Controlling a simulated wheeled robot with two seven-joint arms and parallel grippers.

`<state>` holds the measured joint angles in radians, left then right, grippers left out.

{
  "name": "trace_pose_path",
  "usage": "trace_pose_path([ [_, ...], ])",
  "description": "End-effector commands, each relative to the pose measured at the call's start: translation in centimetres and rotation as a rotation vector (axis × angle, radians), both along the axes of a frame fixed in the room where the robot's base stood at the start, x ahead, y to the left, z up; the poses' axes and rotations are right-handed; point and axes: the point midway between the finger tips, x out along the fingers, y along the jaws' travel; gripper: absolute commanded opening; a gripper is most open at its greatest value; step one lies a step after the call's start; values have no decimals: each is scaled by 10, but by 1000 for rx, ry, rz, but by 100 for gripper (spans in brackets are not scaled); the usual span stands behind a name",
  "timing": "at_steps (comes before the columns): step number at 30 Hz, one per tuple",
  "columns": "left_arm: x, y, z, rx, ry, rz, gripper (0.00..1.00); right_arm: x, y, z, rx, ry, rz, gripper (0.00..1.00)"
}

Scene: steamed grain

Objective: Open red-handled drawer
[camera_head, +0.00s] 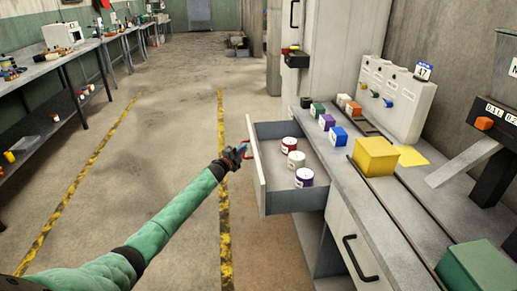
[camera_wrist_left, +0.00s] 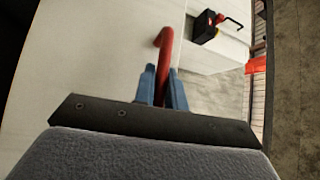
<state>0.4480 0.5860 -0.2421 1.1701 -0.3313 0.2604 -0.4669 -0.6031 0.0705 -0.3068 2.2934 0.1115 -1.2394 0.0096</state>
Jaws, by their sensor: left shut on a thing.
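The drawer (camera_head: 257,178) with the red handle (camera_head: 246,150) is pulled out from the workbench in the head view. Inside it stand several round tins with white tops: a red one (camera_head: 289,145), a yellowish one (camera_head: 296,160) and a purple one (camera_head: 304,178). My left gripper (camera_head: 239,153) is at the drawer front. In the left wrist view the red handle (camera_wrist_left: 165,50) runs between the two blue fingers (camera_wrist_left: 163,88), which are shut on it. My right gripper is not in view.
The workbench top carries a yellow box (camera_head: 375,156), several small coloured blocks and a white panel (camera_head: 396,92). A lower cabinet with a black handle (camera_head: 360,258) is nearer. The floor left of the drawer is clear, with yellow lines (camera_head: 222,130). Another bench (camera_head: 75,55) stands far left.

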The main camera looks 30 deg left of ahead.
Motion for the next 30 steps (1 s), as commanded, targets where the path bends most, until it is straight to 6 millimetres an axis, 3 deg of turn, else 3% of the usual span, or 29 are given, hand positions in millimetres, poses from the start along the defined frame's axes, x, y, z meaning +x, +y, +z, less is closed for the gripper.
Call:
trace_pose_path([
  [3, -14, 20, -2, 1, 2, 1, 0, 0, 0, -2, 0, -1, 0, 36],
  [9, -27, 41, -1, 1, 2, 1, 0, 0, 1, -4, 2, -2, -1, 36],
  [26, -33, 50, -1, 0, 1, 1, 0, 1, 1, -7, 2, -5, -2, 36],
  [27, -33, 50, -1, 0, 1, 1, 15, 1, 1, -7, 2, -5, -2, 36],
  [30, -33, 50, -1, 0, 1, 1, 34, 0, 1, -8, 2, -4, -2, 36],
])
